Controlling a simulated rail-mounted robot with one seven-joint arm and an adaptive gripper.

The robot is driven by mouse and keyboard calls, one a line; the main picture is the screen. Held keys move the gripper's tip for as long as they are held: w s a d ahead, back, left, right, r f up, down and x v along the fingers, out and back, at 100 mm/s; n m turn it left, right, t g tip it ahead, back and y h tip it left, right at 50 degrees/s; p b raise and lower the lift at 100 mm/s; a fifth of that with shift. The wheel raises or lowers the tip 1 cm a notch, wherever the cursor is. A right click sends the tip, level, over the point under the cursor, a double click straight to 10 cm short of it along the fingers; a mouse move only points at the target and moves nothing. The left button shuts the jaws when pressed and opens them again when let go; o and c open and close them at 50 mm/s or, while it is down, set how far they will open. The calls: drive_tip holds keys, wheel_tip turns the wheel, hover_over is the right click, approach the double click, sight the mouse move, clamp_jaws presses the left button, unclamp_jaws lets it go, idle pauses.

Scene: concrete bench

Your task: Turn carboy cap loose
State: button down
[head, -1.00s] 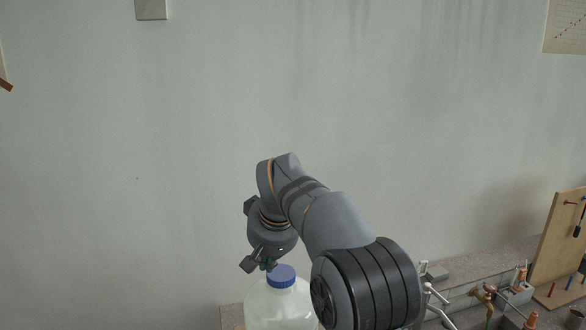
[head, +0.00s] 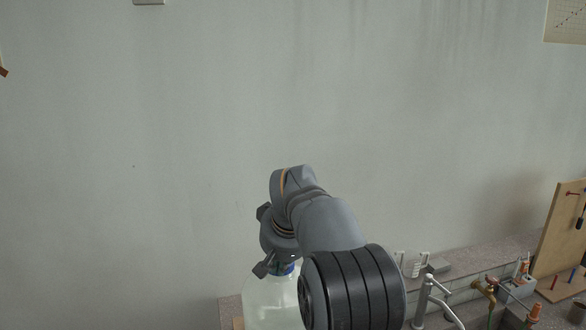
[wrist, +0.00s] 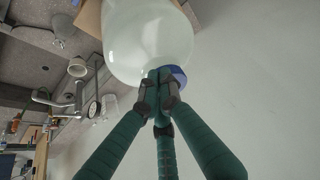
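The carboy (head: 268,305) is a pale, translucent bottle standing at the bottom middle of the head view. It also fills the top middle of the wrist view (wrist: 145,35). Its blue cap (wrist: 179,75) shows partly beside and behind my fingertips in the wrist view. In the head view only a strip of the cap (head: 289,268) shows under my gripper (head: 276,270). In the wrist view, the green fingers of my gripper (wrist: 160,92) come close together at the cap, which sits off to their right. Whether they touch or grasp it is unclear.
To the right on the bench stand a metal tap (head: 425,300), brass fittings (head: 490,287) and a grey block with tools (head: 517,286). A wooden pegboard stand (head: 562,245) is at the far right. A bare wall rises behind the carboy.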

drive_tip(key=shift+f+b, duration=0.35)
drive_tip(key=shift+f, duration=0.45)
drive_tip(key=shift+w+r, duration=0.15)
drive_tip(key=shift+d, duration=0.2)
drive_tip(key=shift+w+d, duration=0.15)
drive_tip(key=shift+d, duration=0.55)
drive_tip(key=shift+w+d, duration=0.1)
drive_tip(key=shift+d, duration=0.1)
drive_tip(key=shift+w+d, duration=0.15)
drive_tip(key=shift+d, duration=0.15)
drive_tip(key=shift+w+d, duration=0.1)
idle(0.4)
drive_tip(key=shift+s+d+b, duration=0.1)
drive_tip(key=shift+s+b, duration=0.1)
drive_tip(key=shift+b, duration=0.25)
